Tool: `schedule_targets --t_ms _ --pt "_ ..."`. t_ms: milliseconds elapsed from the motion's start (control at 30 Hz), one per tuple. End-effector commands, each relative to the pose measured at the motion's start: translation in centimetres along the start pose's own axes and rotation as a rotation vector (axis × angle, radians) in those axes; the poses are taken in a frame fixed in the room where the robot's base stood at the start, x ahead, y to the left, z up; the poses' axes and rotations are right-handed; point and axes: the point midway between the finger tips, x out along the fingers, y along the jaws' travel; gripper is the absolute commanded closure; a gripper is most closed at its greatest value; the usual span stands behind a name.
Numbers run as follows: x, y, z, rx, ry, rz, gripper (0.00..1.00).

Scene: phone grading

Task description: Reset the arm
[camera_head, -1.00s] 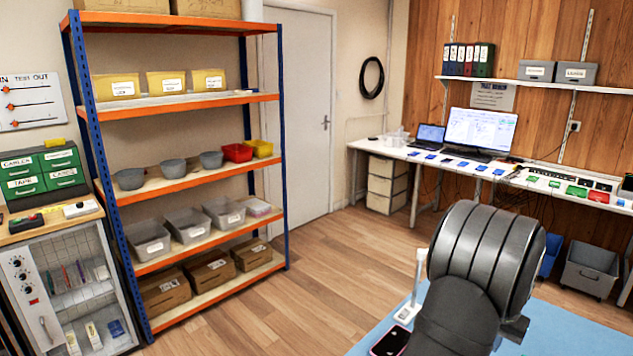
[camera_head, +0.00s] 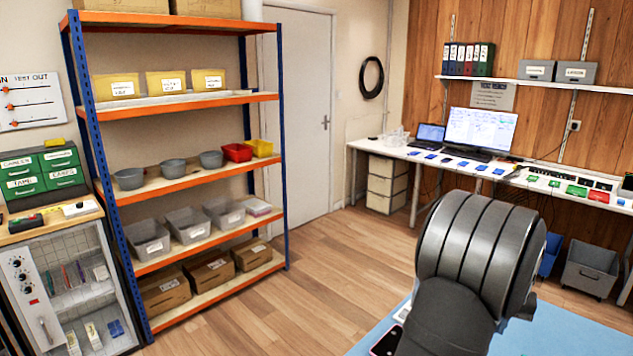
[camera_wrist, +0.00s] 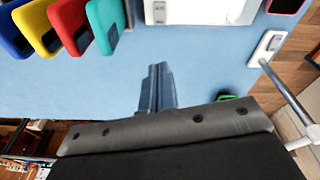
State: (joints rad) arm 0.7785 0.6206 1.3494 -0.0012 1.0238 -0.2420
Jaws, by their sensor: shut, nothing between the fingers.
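My gripper (camera_wrist: 158,88) shows in the wrist view with its fingers together and nothing between them. It points over a blue work surface (camera_wrist: 100,95), apart from the things on it. In the head view my arm covers much of the lower right, and my gripper is not visible there.
In the wrist view, yellow (camera_wrist: 36,26), red (camera_wrist: 70,24) and teal (camera_wrist: 105,22) items lie at upper left. A white device (camera_wrist: 200,10) is at the top, and a white base with a post (camera_wrist: 268,48) stands at right. In the head view, a shelf rack (camera_head: 190,180) stands at left.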

Motion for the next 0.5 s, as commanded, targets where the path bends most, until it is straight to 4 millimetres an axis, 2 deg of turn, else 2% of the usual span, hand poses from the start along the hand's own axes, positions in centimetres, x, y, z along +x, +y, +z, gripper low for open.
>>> schedule_targets --t_ms 300,500 --pt "-3.9 0.0 0.1 -0.256 0.001 0.001 1.00" --pt "-5.8 -0.1 0.3 -0.388 0.000 0.000 1.00"
